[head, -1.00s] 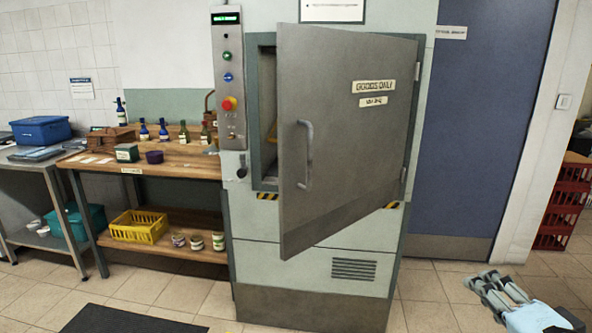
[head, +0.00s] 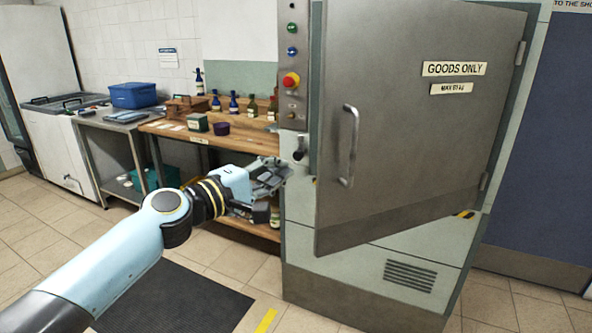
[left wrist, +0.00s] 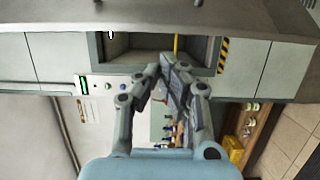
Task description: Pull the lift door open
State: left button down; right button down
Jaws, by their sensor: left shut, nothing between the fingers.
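The grey metal lift door (head: 420,110) stands ajar, hinged on its right, with its free left edge swung out from the cabinet. Its upright bar handle (head: 350,145) is near that edge. My left gripper (head: 276,176) is shut and empty, left of the handle and apart from it, in front of the cabinet's left side. In the left wrist view, which is turned sideways, the shut fingers (left wrist: 166,72) point towards the lift's open hatch (left wrist: 150,52); part of its inside shows. My right gripper is out of view.
The control panel (head: 292,60) with buttons is left of the door. A dark mat (head: 175,300) lies on the floor. Tiled floor is clear at lower right.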

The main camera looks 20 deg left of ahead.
aim_at(332, 157)
pick_arm(q)
jog(key=w+d+p, duration=0.1)
jog(key=w+d, duration=0.1)
jog(key=w+d+p, duration=0.1)
jog(key=w+d, duration=0.2)
jog(key=shift+w+d+r+p, duration=0.25)
jog(key=shift+w+d+p, duration=0.1)
jog(key=shift+p, duration=0.05)
jog(key=shift+d+f, duration=0.1)
jog(key=shift+d, duration=0.3)
jog(key=shift+a+f, duration=0.1)
jog(key=shift+f, duration=0.05)
